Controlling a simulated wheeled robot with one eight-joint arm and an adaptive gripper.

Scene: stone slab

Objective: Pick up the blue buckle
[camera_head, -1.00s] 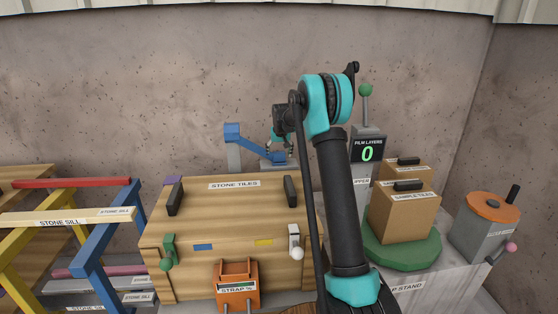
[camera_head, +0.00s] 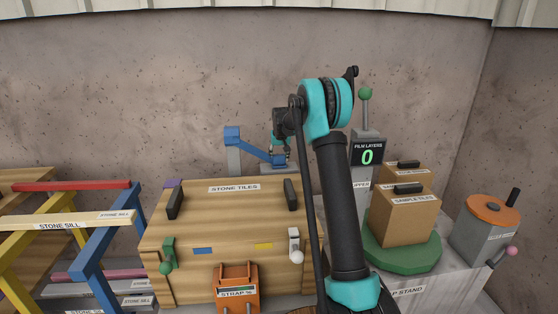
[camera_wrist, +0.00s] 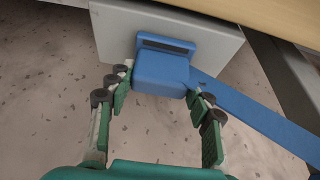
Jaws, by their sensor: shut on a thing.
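The blue buckle (camera_wrist: 162,72) is a blue block with a dark slot, at the end of a blue strap (camera_wrist: 245,115), in front of a grey block (camera_wrist: 105,30) in the wrist view. My gripper (camera_wrist: 161,88) has its green-padded fingers closed on the two sides of the buckle. In the head view the buckle (camera_head: 278,159) is small, behind the crate, and my gripper (camera_head: 280,146) reaches down to it from above. The strap slopes up left to a blue piece on a grey post (camera_head: 234,158).
A wooden stone tiles crate (camera_head: 235,210) with black handles stands in front of the buckle. An orange strap holder (camera_head: 238,288) is at its front. A film layers display (camera_head: 367,155) and sample tiles boxes (camera_head: 405,215) stand right. Coloured racks (camera_head: 70,220) are at left.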

